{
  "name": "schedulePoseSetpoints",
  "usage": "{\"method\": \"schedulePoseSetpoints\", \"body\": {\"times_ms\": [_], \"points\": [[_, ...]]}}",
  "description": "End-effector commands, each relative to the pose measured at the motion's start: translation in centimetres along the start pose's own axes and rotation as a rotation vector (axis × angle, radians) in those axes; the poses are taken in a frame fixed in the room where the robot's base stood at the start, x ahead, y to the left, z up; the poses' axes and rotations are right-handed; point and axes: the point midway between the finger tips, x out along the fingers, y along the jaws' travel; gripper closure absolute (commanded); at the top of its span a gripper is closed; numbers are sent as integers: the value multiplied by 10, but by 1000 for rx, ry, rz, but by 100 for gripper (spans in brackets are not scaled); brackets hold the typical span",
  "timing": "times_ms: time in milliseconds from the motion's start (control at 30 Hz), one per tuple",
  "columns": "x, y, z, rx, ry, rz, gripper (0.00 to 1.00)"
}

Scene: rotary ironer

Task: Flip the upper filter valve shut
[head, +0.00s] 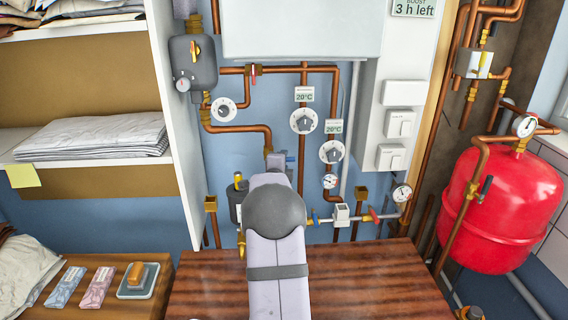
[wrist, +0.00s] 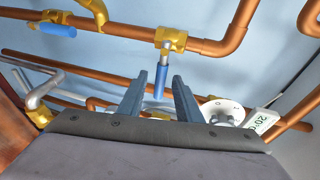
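In the wrist view a brass valve (wrist: 172,40) sits on a copper pipe, with a metal lever and blue grip (wrist: 159,80) hanging across the pipe's line. Whether this is the upper filter valve I cannot tell for sure. My gripper (wrist: 160,84) is open, its two dark fingers on either side of the blue grip with gaps visible; the depth between them is unclear. In the head view my arm covers the fingers and the valve. A dark canister with a yellow top (head: 237,188), perhaps the filter, stands just left of my arm, partly hidden.
A second brass valve with a blue grip (wrist: 58,29) lies along the pipe at upper left. A white knob (wrist: 222,111) is close right of my fingers. Copper pipes crowd the wall. A red tank (head: 500,205) stands right, shelves left. The wooden top (head: 370,285) is clear right of my arm.

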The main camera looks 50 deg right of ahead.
Motion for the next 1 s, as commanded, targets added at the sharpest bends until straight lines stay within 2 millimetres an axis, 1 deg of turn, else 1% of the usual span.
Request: {"method": "schedulePoseSetpoints", "body": {"times_ms": [200, 400, 600, 1000], "points": [[-27, 1, 1, 0, -2, -2, 68], [-44, 0, 1, 2, -1, -1, 68], [-50, 0, 0, 1, -1, -1, 68], [-50, 0, 0, 1, -1, 0, 68]]}}
